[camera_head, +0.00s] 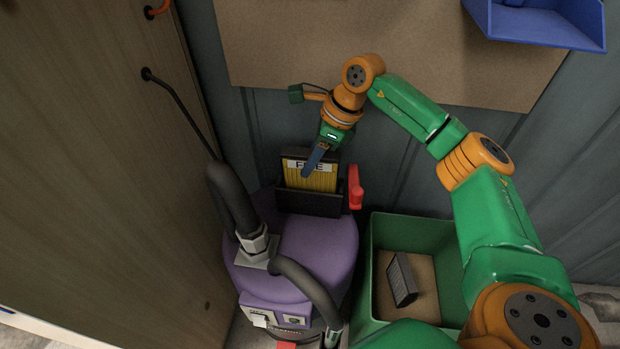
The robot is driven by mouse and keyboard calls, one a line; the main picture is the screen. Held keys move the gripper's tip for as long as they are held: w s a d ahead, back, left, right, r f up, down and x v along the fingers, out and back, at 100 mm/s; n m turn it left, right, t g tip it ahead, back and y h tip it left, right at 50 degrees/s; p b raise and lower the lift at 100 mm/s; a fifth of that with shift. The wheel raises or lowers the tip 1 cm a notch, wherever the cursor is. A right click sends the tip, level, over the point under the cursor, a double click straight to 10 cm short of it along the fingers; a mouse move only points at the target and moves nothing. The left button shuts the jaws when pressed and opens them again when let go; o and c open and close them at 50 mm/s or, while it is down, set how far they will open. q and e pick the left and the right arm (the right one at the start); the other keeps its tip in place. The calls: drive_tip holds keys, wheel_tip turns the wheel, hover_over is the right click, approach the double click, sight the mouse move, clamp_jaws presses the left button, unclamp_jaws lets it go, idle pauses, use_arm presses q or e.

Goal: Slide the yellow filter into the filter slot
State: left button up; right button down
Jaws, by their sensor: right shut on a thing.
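The yellow filter (321,181), with a dark frame and a white label strip along its top, stands at the dark filter slot (308,202) on top of the purple vacuum (316,245). Its lower edge is hidden by the slot's front wall, so I cannot tell how deep it sits. My right gripper (315,161) reaches down from above and is shut on the filter near its top edge. A red lever (355,188) stands at the slot's right side. My left gripper is not in view.
A green bin (375,270) holding a dark ribbed filter (402,279) stands right of the vacuum. A black hose (232,200) rises at the vacuum's left. A wooden panel (100,150) closes the left side. A blue tray (540,25) hangs at the upper right.

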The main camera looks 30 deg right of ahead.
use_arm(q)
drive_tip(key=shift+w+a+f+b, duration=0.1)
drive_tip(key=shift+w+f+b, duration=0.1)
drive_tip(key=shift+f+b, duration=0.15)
use_arm(e)
drive_tip(key=shift+f, duration=1.9)
drive_tip(key=shift+f, duration=0.1)
drive_tip(key=c, duration=0.6)
unclamp_jaws()
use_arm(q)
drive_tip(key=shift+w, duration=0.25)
use_arm(e)
drive_tip(key=p+v, duration=0.2)
drive_tip(key=v, duration=1)
drive_tip(key=shift+s+p, duration=0.1)
drive_tip(key=shift+p, duration=0.25)
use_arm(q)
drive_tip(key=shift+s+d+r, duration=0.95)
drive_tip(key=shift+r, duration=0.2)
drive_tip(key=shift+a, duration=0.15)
